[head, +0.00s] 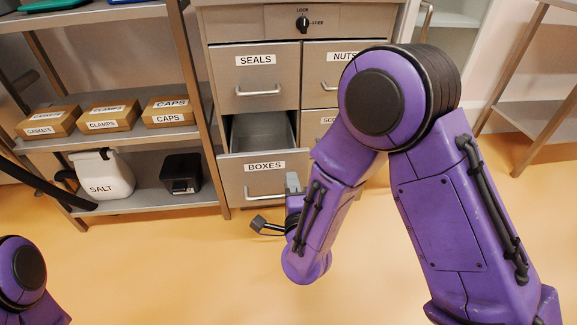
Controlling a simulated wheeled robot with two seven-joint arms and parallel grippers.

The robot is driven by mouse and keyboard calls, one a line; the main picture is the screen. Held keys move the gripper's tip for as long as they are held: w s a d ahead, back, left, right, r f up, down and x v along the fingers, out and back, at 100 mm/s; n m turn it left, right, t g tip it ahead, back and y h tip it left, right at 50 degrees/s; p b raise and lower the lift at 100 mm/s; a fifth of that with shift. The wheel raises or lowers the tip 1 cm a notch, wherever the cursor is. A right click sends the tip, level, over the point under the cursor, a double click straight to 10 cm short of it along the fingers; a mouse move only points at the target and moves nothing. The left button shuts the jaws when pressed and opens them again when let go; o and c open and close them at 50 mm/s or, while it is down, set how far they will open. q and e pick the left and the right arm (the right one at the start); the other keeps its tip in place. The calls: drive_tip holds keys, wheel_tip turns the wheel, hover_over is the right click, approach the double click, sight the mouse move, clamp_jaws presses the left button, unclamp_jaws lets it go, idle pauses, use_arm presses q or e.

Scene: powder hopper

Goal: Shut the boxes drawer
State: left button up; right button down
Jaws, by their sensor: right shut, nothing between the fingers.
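The boxes drawer (252,170) is the lower left drawer of the grey cabinet (212,75) in the head view. It stands pulled out, and its empty-looking inside shows above the labelled front. My right gripper (292,182) is shut and empty, in front of the right part of that drawer front. I cannot tell whether it touches the front. The drawer's handle is partly hidden by my right gripper and wrist. My left gripper is out of view; only a part of my left arm shows at the lower left.
The seals drawer (255,75) above and the nuts drawer (325,62) look shut. A lock knob (303,23) sits on top. A shelf rack (190,100) at left holds cartons, a salt container (102,175) and a black box (181,173). The floor in front is clear.

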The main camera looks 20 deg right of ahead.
sight(287, 154)
drive_tip(key=b+x, duration=0.1)
drive_tip(key=x, duration=0.6)
drive_tip(key=shift+w+d, duration=0.1)
drive_tip(key=shift+w, duration=0.15)
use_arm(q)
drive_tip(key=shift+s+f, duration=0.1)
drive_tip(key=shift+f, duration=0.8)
